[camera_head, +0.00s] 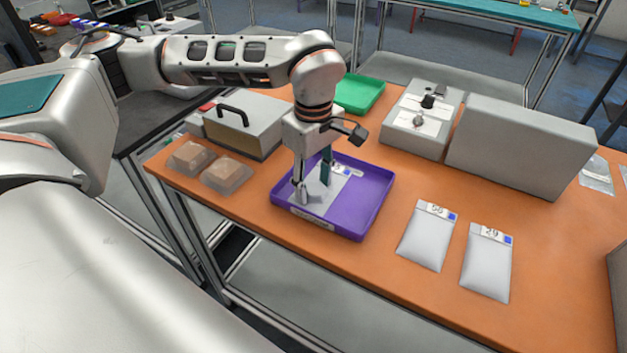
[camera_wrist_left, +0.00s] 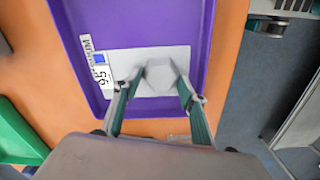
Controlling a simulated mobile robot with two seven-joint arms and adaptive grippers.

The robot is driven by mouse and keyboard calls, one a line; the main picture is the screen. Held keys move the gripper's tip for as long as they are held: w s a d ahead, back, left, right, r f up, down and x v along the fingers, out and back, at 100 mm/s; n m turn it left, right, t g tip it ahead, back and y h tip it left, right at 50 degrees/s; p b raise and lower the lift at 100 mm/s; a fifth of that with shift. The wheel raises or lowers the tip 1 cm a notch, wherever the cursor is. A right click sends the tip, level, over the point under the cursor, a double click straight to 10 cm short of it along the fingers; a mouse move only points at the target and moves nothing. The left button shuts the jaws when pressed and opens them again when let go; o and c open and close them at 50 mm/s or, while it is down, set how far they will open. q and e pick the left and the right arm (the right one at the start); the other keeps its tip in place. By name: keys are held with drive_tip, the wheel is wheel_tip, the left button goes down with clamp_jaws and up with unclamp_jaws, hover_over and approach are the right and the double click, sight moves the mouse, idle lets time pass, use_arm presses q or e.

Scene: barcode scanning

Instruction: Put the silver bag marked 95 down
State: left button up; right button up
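The silver bag marked 95 (camera_wrist_left: 128,66) lies in the purple tray (camera_head: 348,220), its label (camera_head: 338,170) toward the tray's far side in the head view. A blue square and 95 show on the label in the left wrist view. My left gripper (camera_head: 313,188) points down into the tray over the bag. Its fingers stand apart in both views, with a raised grey part of the bag between their tips. Whether either tip touches the bag is unclear. My right gripper is not in view.
Two silver bags (camera_head: 428,236) (camera_head: 487,262) lie right of the tray on the orange table (camera_head: 385,295). Two clear-wrapped brown packs (camera_head: 190,157) (camera_head: 226,175), a grey box with a handle (camera_head: 240,125), a green tray (camera_head: 360,92) and a large grey box (camera_head: 522,147) stand around it.

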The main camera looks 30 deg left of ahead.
sight(313, 186)
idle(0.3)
use_arm(q)
wheel_tip(313, 186, up, 12)
drive_tip(key=shift+r+p, duration=0.15)
drive_tip(key=shift+p, duration=0.25)
idle(0.6)
